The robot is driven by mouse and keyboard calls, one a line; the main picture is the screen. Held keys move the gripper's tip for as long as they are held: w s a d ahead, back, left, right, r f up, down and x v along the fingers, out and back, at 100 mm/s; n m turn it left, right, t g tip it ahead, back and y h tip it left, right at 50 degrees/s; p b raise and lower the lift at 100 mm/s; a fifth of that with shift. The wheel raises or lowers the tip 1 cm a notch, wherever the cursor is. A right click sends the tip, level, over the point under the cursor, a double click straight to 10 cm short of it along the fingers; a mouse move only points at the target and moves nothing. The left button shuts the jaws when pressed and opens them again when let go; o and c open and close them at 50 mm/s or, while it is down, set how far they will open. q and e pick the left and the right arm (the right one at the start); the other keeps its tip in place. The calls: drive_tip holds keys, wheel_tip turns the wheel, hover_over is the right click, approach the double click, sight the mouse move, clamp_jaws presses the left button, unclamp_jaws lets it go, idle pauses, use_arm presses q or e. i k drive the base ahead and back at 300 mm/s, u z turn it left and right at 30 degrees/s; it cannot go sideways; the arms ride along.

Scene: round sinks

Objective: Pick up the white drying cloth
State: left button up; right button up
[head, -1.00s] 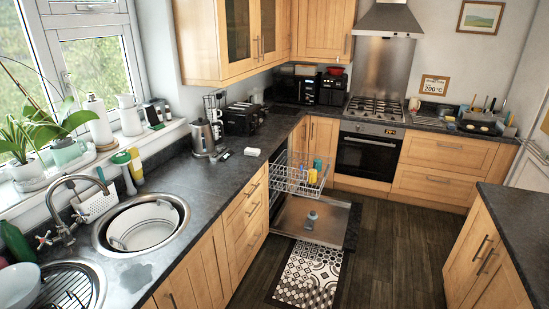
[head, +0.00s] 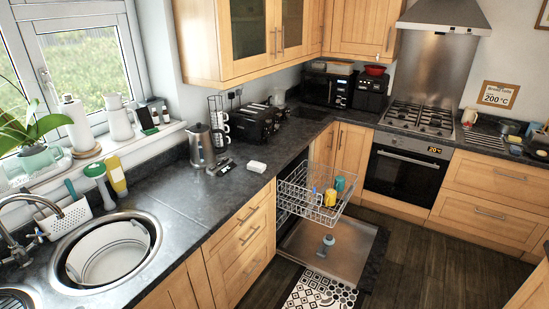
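A small white folded item (head: 257,166), which looks like the drying cloth, lies flat on the dark worktop (head: 172,190). It is right of the kettle (head: 202,146) and close to the worktop's front edge. It is too small to make out its weave or folds. Neither of my grippers shows in the head view.
A dark flat object (head: 221,167) lies between the kettle and the white item. Below the worktop edge, the dishwasher is open, its rack (head: 300,192) pulled out with cups and its door (head: 332,252) down. A round sink (head: 70,268) is at lower left.

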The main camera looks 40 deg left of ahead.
sight(256, 166)
drive_tip(key=u, duration=0.2)
drive_tip(key=i, duration=1.7)
drive_tip(key=u, duration=1.4)
drive_tip(key=i, duration=1)
drive_tip(key=u, duration=1)
